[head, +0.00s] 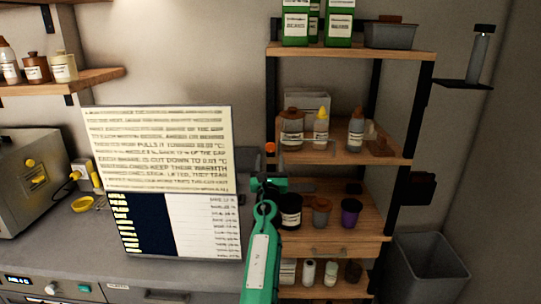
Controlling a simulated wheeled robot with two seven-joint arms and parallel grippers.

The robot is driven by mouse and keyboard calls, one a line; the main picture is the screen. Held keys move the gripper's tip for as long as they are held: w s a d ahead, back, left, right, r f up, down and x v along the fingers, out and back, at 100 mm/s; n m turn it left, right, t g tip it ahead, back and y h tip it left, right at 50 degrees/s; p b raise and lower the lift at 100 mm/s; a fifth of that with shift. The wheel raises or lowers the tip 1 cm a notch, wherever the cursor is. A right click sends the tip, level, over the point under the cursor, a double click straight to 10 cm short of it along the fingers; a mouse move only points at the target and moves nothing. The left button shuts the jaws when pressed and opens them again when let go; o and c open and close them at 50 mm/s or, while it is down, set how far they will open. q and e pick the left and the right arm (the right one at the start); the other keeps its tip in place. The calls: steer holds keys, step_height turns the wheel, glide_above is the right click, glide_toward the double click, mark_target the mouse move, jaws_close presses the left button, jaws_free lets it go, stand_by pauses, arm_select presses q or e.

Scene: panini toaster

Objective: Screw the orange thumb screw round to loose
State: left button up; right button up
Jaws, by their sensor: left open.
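A small orange knob (270,148), which looks like the orange thumb screw, shows just right of the upright text board. It is too small to tell how far it is turned. My left gripper (268,183), at the end of a green arm, is open a little below the orange knob, apart from it in the picture. Its fingers are small and dark here, and I cannot tell the depth between them and the knob. My right gripper is not in view.
A large text board (168,150) stands on the grey counter (60,245), left of my arm. A wooden shelf unit (355,52) with bottles and jars is at right, beside a grey bin (430,268).

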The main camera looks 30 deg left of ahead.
mark_target(270, 150)
arm_select(q)
steer(key=shift+b+x, duration=0.35)
steer(key=shift+x, duration=1.6)
steer(key=c, duration=1)
